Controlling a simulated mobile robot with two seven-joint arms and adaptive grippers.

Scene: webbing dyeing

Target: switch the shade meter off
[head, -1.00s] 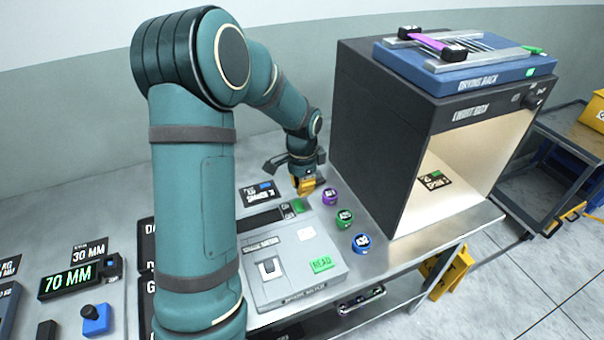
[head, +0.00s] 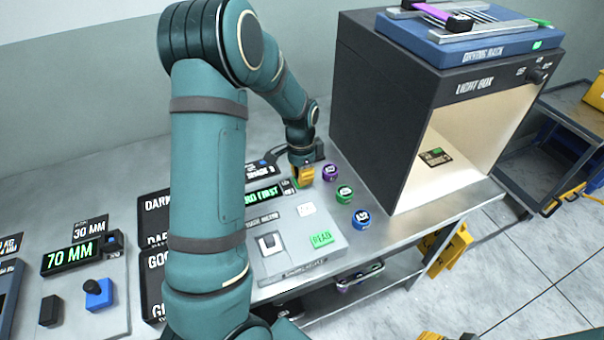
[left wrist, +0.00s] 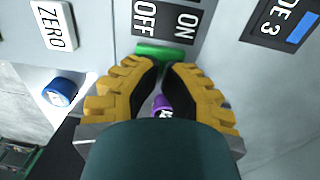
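The shade meter (head: 290,225) is a grey box on the bench, with a lit green display (head: 263,194) partly hidden by my left arm; its visible text reads "RO FIRST". Its green switch (left wrist: 165,54) lies beside the OFF and ON labels in the left wrist view. My left gripper (head: 302,183) is at the meter's far right corner by this switch. Its yellow-padded fingertips are together at the green switch in the left wrist view (left wrist: 160,72), with nothing held; contact is unclear. A yellow tip of my right gripper (head: 432,336) barely shows at the bottom edge.
A white ZERO button (left wrist: 55,26) and a green READ button (head: 322,239) are on the meter. Purple (head: 330,172), green (head: 344,194) and blue (head: 361,218) pucks stand to its right, before the light box (head: 382,120). A 70 MM display (head: 72,257) is left.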

